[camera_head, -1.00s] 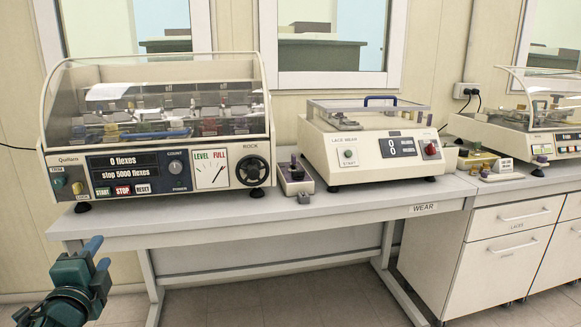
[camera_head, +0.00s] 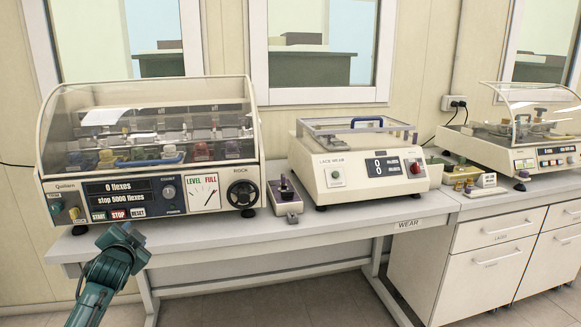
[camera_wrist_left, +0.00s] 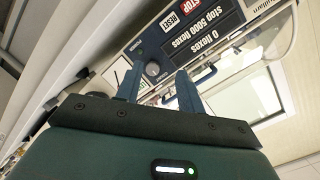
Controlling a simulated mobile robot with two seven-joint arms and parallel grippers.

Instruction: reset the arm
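My left gripper (camera_head: 123,232) is in front of the bench's front edge, below the left machine's button row, in the head view. Its blue fingers (camera_wrist_left: 160,76) stand apart with nothing between them in the left wrist view, so it is open and empty. The left machine (camera_head: 152,150) is a cream flex tester with a clear hood; its display reads 0 flexes, stop 5000 flexes. Its START, STOP and RESET buttons (camera_head: 138,212) sit under the display. The machine's panel (camera_wrist_left: 195,45) shows upside down beyond the fingers. My right gripper is not in view.
The lace wear machine (camera_head: 360,165) stands on the bench (camera_head: 330,227) to the right. A small box with a dark knob (camera_head: 286,195) sits between the machines. Another hooded machine (camera_head: 530,135) is on the drawer cabinet (camera_head: 500,260). The bench's front strip is mostly clear.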

